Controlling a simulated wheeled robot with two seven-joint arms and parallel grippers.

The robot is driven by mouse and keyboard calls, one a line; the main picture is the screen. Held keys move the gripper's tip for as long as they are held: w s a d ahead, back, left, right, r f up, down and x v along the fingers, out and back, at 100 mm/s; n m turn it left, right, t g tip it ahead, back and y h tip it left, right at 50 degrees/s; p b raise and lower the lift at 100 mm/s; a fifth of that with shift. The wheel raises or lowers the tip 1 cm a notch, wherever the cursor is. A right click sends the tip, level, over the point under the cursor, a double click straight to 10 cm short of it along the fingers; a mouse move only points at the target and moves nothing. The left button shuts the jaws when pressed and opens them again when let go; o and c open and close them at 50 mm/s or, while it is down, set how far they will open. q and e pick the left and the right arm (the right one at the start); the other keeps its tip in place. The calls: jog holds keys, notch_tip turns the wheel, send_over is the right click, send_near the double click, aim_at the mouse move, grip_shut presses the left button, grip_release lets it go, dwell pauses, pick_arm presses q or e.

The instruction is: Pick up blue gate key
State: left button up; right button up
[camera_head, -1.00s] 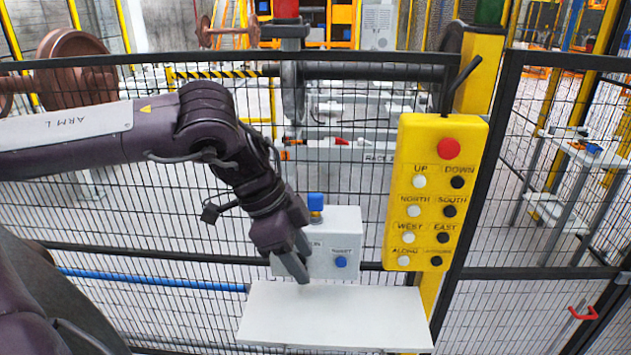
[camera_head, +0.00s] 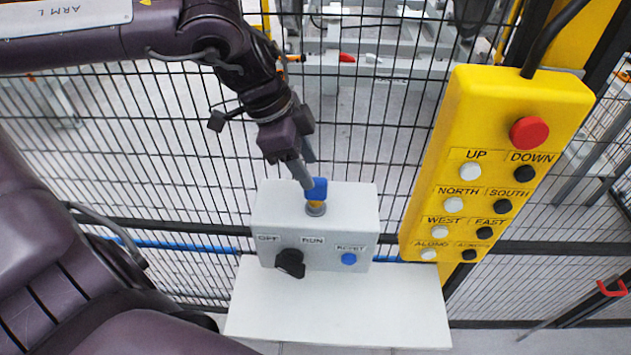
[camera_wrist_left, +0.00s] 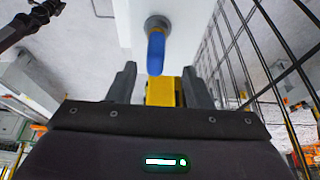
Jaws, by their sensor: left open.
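The blue gate key (camera_head: 317,189) stands upright in a round lock on top of the white control box (camera_head: 340,222). It also shows in the left wrist view (camera_wrist_left: 156,52), just beyond the fingertips and roughly midway between them. My left gripper (camera_head: 304,172) comes down from the upper left, with its fingers close to the key in the head view. In the left wrist view the left gripper (camera_wrist_left: 158,82) is open, one finger on each side, with nothing held. Whether a finger touches the key cannot be told. My right gripper is not in view.
The box has a black OFF/RUN knob (camera_head: 290,263) and a blue RESET button (camera_head: 349,259) on its front, above a white shelf (camera_head: 340,310). A yellow pendant (camera_head: 490,160) with several buttons hangs to the right. A black mesh fence (camera_head: 385,130) stands behind.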

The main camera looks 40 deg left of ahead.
aim_at(316, 194)
pick_arm(q)
jog(key=shift+s+d+f, duration=0.1)
jog(key=shift+d+f, duration=0.15)
jog(key=shift+f, duration=0.05)
jog(key=p+x, duration=0.2)
jog(key=x, duration=0.2)
jog(key=shift+s+a+f, duration=0.1)
jog(key=shift+a, duration=0.05)
jog(key=shift+d+f, duration=0.25)
jog(key=shift+f, duration=0.15)
jog(key=c, duration=0.5)
grip_shut()
jog(key=shift+r, duration=0.1)
